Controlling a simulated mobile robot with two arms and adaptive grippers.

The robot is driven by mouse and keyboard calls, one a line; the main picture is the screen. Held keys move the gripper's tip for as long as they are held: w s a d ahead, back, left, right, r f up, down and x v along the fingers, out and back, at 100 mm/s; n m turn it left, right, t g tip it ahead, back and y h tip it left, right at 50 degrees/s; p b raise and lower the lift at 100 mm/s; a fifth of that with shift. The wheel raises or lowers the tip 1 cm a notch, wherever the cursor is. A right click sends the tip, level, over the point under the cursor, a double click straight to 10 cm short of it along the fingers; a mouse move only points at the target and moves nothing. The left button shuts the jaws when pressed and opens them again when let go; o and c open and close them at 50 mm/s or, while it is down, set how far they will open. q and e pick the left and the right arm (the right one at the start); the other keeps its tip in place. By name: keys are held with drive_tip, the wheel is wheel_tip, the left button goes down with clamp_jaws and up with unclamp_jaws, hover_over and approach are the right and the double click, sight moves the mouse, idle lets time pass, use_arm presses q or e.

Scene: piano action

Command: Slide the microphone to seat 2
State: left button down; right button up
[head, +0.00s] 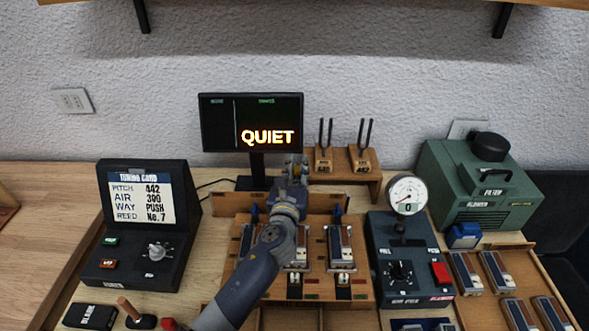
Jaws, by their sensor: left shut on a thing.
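My left gripper (293,168) is at the back of the wooden bench, just below the screen, and is shut. The thing in its jaws is almost wholly hidden; it is likely the microphone, but I cannot make out its shape. The wooden bench (362,289) carries metal reed plates side by side: a left one (246,241), a middle one (302,243) partly behind my arm, and a right one (340,246). I cannot read any seat numbers. My right gripper is not in view.
A dark screen (222,125) reads QUIET. Two tuning forks (364,145) stand in a wooden holder to the right. A tuning card console (118,262) is at left. A gauge box (425,262) and a green blower (450,192) are at right, with a reed tray (483,309) in front.

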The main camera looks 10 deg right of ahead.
use_arm(q)
drive_tip(key=shift+s+f, duration=0.1)
drive_tip(key=shift+f, duration=0.35)
drive_tip(key=c, duration=1.6)
unclamp_jaws()
drive_tip(key=shift+o, duration=0.7)
drive_tip(key=shift+s+r, duration=0.15)
drive_tip(key=shift+r, duration=0.1)
drive_tip(key=shift+s+a, duration=0.15)
drive_tip(key=shift+a, duration=0.05)
drive_tip(key=v, duration=1.1)
drive_tip(key=shift+s+r, duration=0.1)
drive_tip(key=shift+s, duration=0.2)
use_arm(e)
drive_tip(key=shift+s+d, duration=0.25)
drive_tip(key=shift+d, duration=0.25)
